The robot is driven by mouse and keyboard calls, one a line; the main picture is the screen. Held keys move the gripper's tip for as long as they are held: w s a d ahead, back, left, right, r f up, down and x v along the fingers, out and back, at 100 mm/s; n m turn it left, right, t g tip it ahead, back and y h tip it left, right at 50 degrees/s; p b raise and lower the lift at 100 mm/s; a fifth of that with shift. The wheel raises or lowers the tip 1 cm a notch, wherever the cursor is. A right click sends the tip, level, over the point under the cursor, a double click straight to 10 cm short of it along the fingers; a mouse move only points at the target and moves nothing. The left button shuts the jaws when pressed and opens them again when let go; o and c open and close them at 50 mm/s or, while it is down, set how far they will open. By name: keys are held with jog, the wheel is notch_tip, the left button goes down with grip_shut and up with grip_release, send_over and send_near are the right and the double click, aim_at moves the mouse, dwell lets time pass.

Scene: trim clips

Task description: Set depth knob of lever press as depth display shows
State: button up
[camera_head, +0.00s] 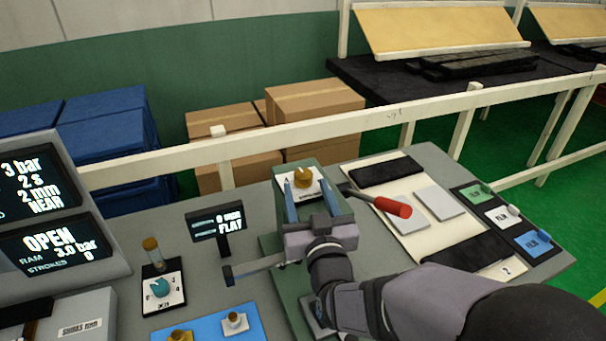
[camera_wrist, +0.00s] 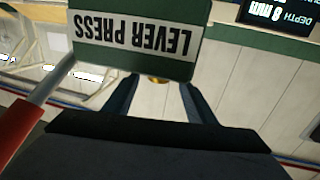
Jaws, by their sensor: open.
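The lever press (camera_head: 268,215) is a green stand, with an upside-down "LEVER PRESS" sign (camera_wrist: 135,38) in the wrist view. The brass depth knob (camera_head: 303,175) sits on a white plate at its top. In the wrist view only a sliver of the knob (camera_wrist: 157,80) shows below the sign. My gripper (camera_head: 306,183) is open, its two blue fingers pointing at the knob, one on either side. I cannot tell whether they touch it. A small dark depth display (camera_head: 217,221) stands left of the press; its digit is hard to read. It also shows upside down in the wrist view (camera_wrist: 275,14), seemingly reading 8 mm.
The press's red lever handle (camera_head: 393,207) sticks out just right of my gripper. A teal dial (camera_head: 160,288) and a blue plate (camera_head: 222,323) with knobs lie at left. Larger screens (camera_head: 50,247) stand at far left. A white tray (camera_head: 455,215) with pads lies right.

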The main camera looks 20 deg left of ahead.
aim_at(305, 183)
jog(key=shift+p+x, duration=1.05)
jog(key=shift+x, duration=1.75)
jog(key=shift+c, duration=0.6)
jog(key=c, duration=0.9)
